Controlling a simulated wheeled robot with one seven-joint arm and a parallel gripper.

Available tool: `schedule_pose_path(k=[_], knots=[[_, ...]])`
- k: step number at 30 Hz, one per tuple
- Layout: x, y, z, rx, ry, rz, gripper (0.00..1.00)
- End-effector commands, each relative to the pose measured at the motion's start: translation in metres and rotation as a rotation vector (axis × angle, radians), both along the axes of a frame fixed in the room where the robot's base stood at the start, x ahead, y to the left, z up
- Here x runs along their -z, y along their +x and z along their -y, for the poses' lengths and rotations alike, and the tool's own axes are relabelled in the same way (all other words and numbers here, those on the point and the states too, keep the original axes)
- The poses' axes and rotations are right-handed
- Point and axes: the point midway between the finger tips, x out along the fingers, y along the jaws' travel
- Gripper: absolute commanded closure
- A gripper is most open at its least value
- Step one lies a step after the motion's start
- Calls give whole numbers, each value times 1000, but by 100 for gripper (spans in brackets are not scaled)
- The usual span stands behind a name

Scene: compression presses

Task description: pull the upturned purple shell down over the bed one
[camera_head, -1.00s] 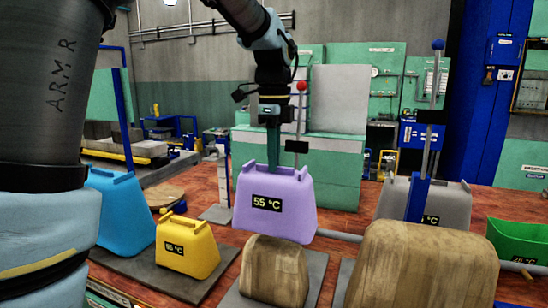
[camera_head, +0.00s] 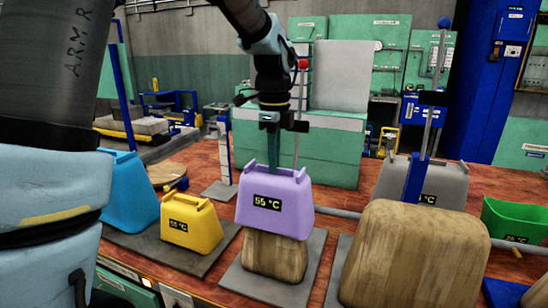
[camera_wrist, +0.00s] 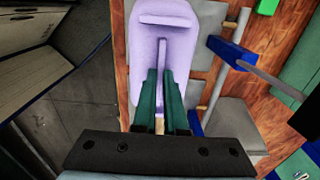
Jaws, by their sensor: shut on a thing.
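The purple shell (camera_head: 274,209) is upright with its open side down and a "55 °C" label on its front. It sits over the upper part of a wooden block (camera_head: 274,257), whose lower part shows below the rim. My gripper (camera_head: 273,162) points straight down and is shut on the bar on top of the shell. In the wrist view the two green fingers (camera_wrist: 165,112) meet the top of the purple shell (camera_wrist: 166,58). How the block fits inside the shell is hidden.
The block stands on a grey plate (camera_head: 240,278). Left are a yellow shell (camera_head: 191,222) and a blue shell (camera_head: 125,200).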

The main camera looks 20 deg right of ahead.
Motion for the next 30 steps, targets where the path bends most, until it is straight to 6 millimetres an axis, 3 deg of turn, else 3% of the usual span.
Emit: schedule_pose_path(k=[1,21,30], knots=[[14,0,0,0,0,0,100],[103,0,0,0,1,-1,100],[120,0,0,0,1,-1,100]])
